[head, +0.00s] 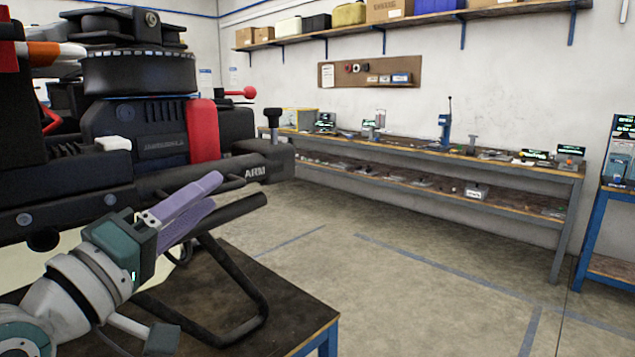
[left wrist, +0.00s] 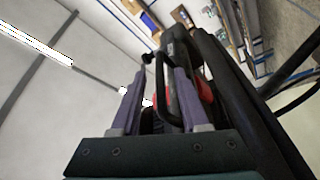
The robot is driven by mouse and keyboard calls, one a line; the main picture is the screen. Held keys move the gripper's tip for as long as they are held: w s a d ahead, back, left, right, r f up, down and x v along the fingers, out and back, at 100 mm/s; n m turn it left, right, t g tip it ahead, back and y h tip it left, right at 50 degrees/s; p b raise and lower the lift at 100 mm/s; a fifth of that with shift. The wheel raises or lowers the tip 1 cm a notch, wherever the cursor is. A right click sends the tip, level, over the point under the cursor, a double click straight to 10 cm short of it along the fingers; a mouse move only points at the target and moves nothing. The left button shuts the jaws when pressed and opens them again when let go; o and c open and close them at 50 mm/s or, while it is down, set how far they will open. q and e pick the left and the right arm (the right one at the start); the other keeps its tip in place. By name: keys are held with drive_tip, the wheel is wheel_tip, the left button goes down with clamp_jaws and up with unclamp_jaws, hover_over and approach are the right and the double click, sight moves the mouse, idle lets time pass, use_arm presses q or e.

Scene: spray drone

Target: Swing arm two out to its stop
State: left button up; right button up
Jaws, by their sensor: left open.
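The spray drone (head: 140,130) fills the left of the head view, with a black body, a red upright block (head: 203,130) and black landing legs (head: 235,275). A black drone arm marked "ARM" (head: 255,172) reaches right from the body; its number cannot be read. My left gripper (head: 215,190), with purple fingers, is open just below and in front of this arm, pointing up and right. In the left wrist view, the open fingers (left wrist: 158,85) have a black bar or loop (left wrist: 168,62) and red parts between and beyond them; contact cannot be told. My right gripper is not in view.
The drone stands on a dark table (head: 310,310) with a blue frame. A long workbench (head: 450,165) with small tools runs along the back wall, under a shelf (head: 420,17) with boxes. A blue stand (head: 605,225) is at the far right. The floor between is clear.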

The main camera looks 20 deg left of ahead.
use_arm(q)
drive_tip(key=shift+x, duration=1.5)
clamp_jaws()
idle(0.4)
